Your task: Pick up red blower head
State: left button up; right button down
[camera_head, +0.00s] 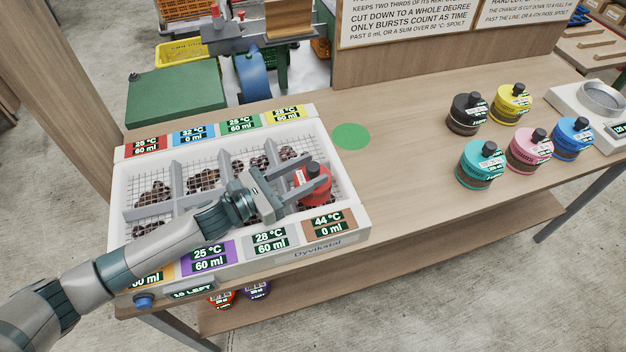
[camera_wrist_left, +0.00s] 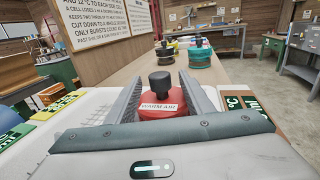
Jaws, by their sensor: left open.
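The red blower head (camera_head: 314,187) is a round red piece with a dark knob on top, sitting at the right end of the white divided tray (camera_head: 118,205). In the left wrist view the red blower head (camera_wrist_left: 163,100) carries a "WARM AIR" label and stands between the two fingers. My left gripper (camera_head: 312,180) is open, with one finger on each side of the head. I cannot tell whether the fingers touch it. My right gripper is not in view.
Several similar heads stand on the right of the table, among them a black one (camera_head: 467,115), a yellow one (camera_head: 510,106) and a pink one (camera_head: 529,152). A scale (camera_head: 590,105) is at the far right. A green disc (camera_head: 351,136) marks clear tabletop beyond the tray.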

pick_arm(q)
jog(key=shift+x, duration=0.8)
jog(key=shift+s, duration=0.1)
jog(key=shift+c, duration=0.5)
grip_shut()
